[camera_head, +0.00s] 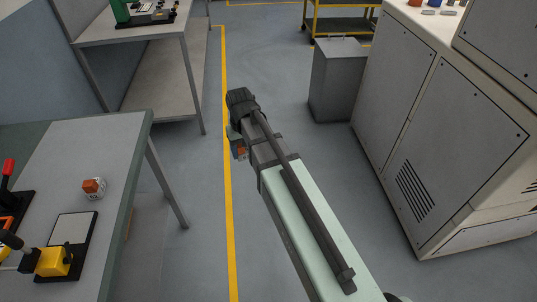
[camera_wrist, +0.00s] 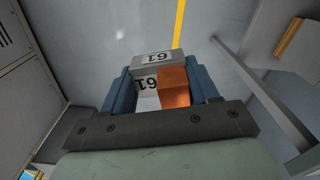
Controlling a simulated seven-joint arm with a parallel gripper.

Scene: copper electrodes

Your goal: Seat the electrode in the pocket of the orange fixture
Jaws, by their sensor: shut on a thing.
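My gripper (camera_head: 238,146) is over the floor aisle, to the right of the near table. In the wrist view, its blue fingers (camera_wrist: 163,85) are shut on an electrode (camera_wrist: 174,84), a copper block with a pale grey holder marked with upside-down digits. The orange fixture (camera_head: 6,222) is cut off at the left edge of the head view, on the near table, well away from my gripper. A red-handled clamp stands by it. Its pocket cannot be made out.
A second electrode-like block (camera_head: 94,187) stands on the near table (camera_head: 105,148). A yellow fixture (camera_head: 54,262) with a black clamp sits on a dark base beside a pale plate (camera_head: 73,228). A grey bin (camera_head: 336,82) and machine cabinet (camera_head: 452,130) stand right. The aisle floor is clear.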

